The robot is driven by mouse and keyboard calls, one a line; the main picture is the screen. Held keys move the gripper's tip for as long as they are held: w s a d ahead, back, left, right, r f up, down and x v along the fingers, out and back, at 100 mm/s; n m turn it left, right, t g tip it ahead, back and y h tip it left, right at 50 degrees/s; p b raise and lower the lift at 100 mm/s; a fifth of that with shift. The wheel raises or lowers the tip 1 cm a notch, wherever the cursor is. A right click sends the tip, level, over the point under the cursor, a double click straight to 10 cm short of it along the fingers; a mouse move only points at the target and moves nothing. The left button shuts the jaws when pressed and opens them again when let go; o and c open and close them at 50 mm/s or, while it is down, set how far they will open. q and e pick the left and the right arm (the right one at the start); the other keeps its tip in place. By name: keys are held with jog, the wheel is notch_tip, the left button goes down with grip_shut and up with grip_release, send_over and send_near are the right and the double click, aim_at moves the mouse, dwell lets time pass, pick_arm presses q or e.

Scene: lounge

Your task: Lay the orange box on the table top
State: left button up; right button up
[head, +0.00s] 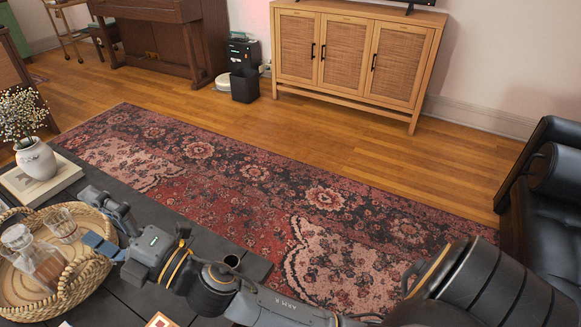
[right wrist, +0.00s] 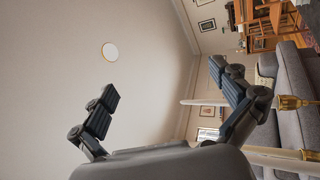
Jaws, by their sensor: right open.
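My right gripper (head: 108,226) reaches over the dark table top (head: 196,222), beside and partly over the wicker tray. In the right wrist view its two fingers (right wrist: 163,82) are spread wide with nothing between them. A small orange-and-white item (head: 160,320) shows at the bottom edge of the head view, cut off by the frame; I cannot tell whether it is the orange box. No other orange box is visible. My left gripper is not in view.
The round wicker tray (head: 75,292) holds a glass decanter (head: 36,262) and a tumbler (head: 63,226). A white vase (head: 36,160) stands on a book (head: 62,178). A black leather armchair (head: 555,205) stands at the right.

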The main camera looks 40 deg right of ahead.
jog(key=s+d+f+m+g+h, duration=0.2)
jog(key=d+f+m+g+h, duration=0.3)
jog(key=d+f+m+h, duration=0.8)
jog(key=s+d+f+m+g, duration=0.2)
jog(key=s+f+g, duration=0.1)
jog(key=s+f, duration=0.3)
jog(key=s+d+f+m+g+y, duration=0.1)
jog(key=s+d+f+m+g, duration=0.1)
jog(key=s+f, duration=0.4)
jog(key=s+d+f+m+g, duration=0.2)
jog(key=s+f+g, duration=0.4)
jog(key=s, duration=0.4)
jog(key=shift+s+m+y, duration=0.3)
jog(key=shift+m+y, duration=0.1)
jog(key=shift+m, duration=0.5)
